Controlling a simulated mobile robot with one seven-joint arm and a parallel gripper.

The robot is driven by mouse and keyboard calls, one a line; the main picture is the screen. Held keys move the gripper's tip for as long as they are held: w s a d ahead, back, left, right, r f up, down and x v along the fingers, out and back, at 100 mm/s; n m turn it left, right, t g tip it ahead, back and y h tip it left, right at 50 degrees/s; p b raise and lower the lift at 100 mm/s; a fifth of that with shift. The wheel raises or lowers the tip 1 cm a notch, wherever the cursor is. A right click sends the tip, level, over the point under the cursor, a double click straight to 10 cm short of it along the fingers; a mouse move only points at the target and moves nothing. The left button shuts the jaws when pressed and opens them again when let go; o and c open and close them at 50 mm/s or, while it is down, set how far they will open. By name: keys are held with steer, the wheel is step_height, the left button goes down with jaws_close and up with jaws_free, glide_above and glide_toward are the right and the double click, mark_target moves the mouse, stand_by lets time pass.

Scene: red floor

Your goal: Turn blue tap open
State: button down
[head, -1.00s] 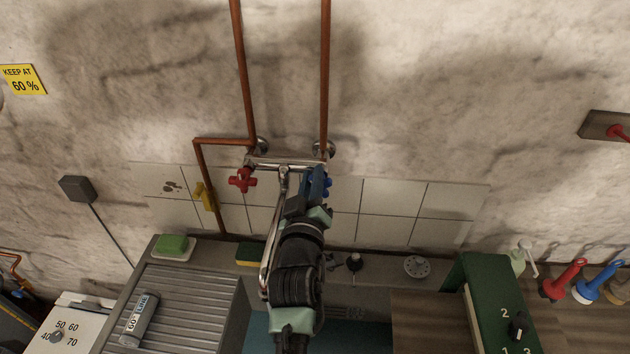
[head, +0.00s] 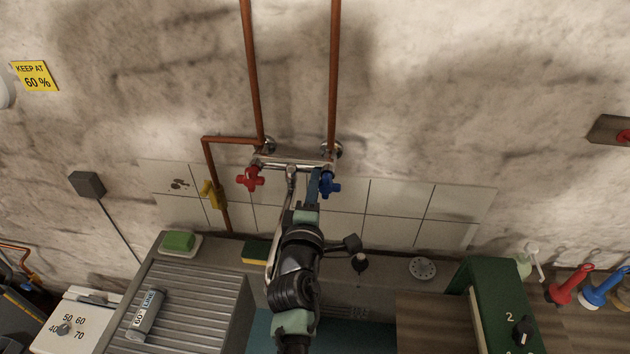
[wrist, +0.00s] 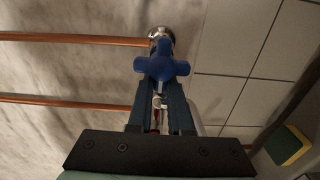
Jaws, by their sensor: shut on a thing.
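The blue tap (head: 330,184) is a cross-shaped handle at the right end of the chrome mixer (head: 292,163) on the wall. It fills the middle of the wrist view (wrist: 162,68), in front of a round chrome fitting. My gripper (head: 314,183) reaches up to it from below. In the wrist view, my gripper's two blue fingers (wrist: 162,88) are shut on the handle's near part, with an arm of the handle showing to each side. The fingertips are partly hidden behind the handle. The red tap (head: 250,179) is at the mixer's left end.
The chrome spout (head: 276,225) hangs close to the left of my arm. Copper pipes (head: 334,80) run up the wall. A yellow valve (head: 211,194) is at the left. Below are a sink with a ribbed drainer (head: 190,305), a sponge (head: 255,252) and green soap (head: 179,241).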

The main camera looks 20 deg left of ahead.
steer(key=n, duration=0.2)
steer(key=f+n, duration=0.1)
steer(key=n, duration=0.2)
steer(key=shift+d+p, duration=0.15)
steer(key=shift+p, duration=0.2)
steer(key=shift+n, duration=0.3)
steer(key=c, duration=0.8)
jaws_free()
steer(key=shift+c, duration=0.2)
steer(key=p+v, duration=0.3)
steer(key=v, duration=1)
